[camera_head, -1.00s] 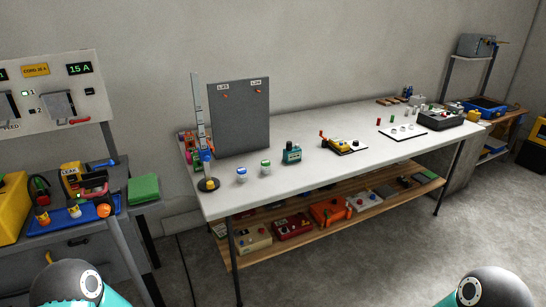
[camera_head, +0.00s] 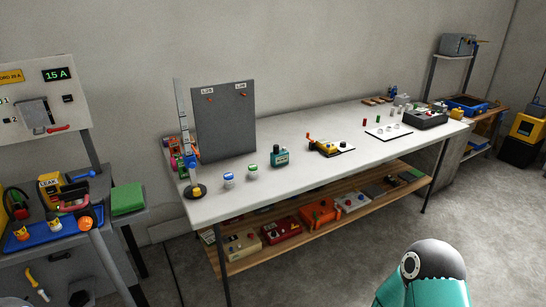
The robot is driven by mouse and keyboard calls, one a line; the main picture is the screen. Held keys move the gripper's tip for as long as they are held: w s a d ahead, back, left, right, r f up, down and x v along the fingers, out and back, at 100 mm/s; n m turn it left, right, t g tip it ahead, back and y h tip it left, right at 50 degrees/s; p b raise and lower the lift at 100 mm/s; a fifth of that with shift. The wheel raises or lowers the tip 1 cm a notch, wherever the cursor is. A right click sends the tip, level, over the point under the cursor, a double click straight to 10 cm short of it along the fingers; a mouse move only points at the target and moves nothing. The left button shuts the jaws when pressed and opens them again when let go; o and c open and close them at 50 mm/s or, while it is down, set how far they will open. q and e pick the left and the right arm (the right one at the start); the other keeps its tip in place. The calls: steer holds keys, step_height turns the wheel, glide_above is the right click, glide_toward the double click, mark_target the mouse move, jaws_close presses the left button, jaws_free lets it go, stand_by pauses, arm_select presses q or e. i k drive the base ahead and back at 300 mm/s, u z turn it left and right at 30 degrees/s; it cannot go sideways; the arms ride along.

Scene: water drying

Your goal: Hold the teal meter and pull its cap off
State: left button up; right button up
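The teal meter (camera_head: 279,158) stands on the white table, right of two small jars and in front of the grey board's right edge. It has a dark top, which I take to be its cap, seated on the body. No gripper touches it. My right arm shows only as a teal and dark link at the bottom right, with its gripper out of view. My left arm and gripper are not in view.
The white table (camera_head: 330,160) also holds a blue-lidded jar (camera_head: 228,180), a green-lidded jar (camera_head: 252,172), a ruler stand (camera_head: 195,190), a grey board (camera_head: 225,118) and a yellow device (camera_head: 328,148). A wooden shelf below holds several boxes. Grey floor is open in front.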

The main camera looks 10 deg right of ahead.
mark_target(282, 159)
steer(key=i, duration=0.9)
